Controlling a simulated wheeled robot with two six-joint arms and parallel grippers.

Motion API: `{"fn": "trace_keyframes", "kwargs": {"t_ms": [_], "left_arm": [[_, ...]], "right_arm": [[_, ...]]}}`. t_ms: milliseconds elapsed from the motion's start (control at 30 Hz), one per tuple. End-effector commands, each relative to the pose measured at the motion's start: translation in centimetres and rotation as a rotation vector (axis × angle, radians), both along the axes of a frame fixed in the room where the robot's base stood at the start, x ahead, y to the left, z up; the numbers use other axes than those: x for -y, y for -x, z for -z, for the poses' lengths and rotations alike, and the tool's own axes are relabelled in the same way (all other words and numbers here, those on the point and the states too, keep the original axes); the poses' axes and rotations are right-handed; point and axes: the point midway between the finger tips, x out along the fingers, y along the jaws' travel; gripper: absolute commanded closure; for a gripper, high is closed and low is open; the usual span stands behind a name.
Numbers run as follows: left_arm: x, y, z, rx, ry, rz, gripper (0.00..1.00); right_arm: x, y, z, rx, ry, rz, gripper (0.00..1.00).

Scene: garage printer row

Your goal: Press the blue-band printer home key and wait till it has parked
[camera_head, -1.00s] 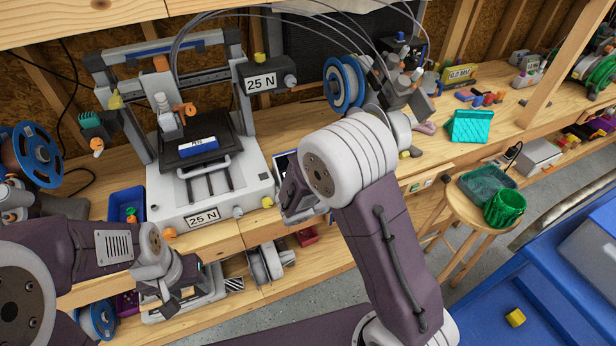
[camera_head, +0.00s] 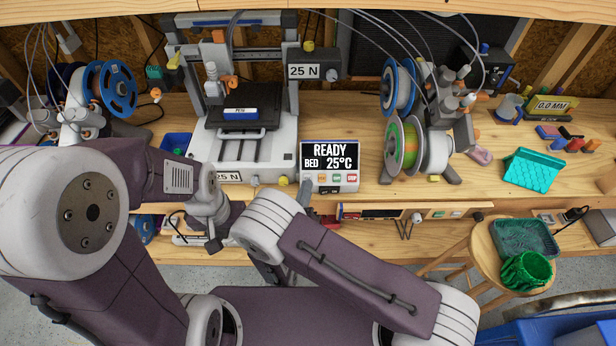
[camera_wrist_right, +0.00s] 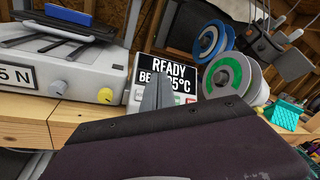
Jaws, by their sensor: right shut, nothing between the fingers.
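The printer (camera_head: 270,150) stands on the bench, with a blue-labelled block (camera_head: 240,113) on its dark bed. Its control panel (camera_head: 329,165) reads READY, BED 25°C. In the right wrist view the tip (camera_wrist_right: 157,95) covers part of the screen and keys; contact cannot be told. My left gripper (camera_head: 213,240) hangs low before the bench, its jaws unclear.
Spools (camera_head: 405,145) stand close right of the panel. A teal object (camera_head: 533,170) lies farther right on the bench. A lower shelf runs under the bench.

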Motion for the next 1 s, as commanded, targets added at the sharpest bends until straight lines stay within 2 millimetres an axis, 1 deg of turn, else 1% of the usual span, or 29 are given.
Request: {"fn": "trace_keyframes", "kwargs": {"t_ms": [167, 267, 500, 700, 833, 1000], "left_arm": [[0.0, 0.0, 0.2, 0.000, 0.000, 0.000, 0.50], [0.0, 0.0, 0.9, 0.000, 0.000, 0.000, 0.50], [0.0, 0.0, 3.6, 0.000, 0.000, 0.000, 0.50], [0.0, 0.0, 5.5, 0.000, 0.000, 0.000, 0.50], [0.0, 0.0, 6.2, 0.000, 0.000, 0.000, 0.50], [0.0, 0.0, 6.5, 0.000, 0.000, 0.000, 0.50]], "right_arm": [[0.0, -0.1, 0.2, 0.000, -0.001, 0.002, 1.00], [0.1, -0.6, 0.9, -0.001, -0.001, 0.004, 1.00], [0.1, -3.0, 3.6, 0.001, -0.004, 0.006, 1.00], [0.1, -4.9, 5.4, 0.000, -0.002, 0.005, 1.00], [0.1, -5.8, 6.0, 0.001, -0.003, 0.004, 1.00], [0.1, -6.3, 6.2, 0.000, -0.001, 0.004, 1.00]]}}
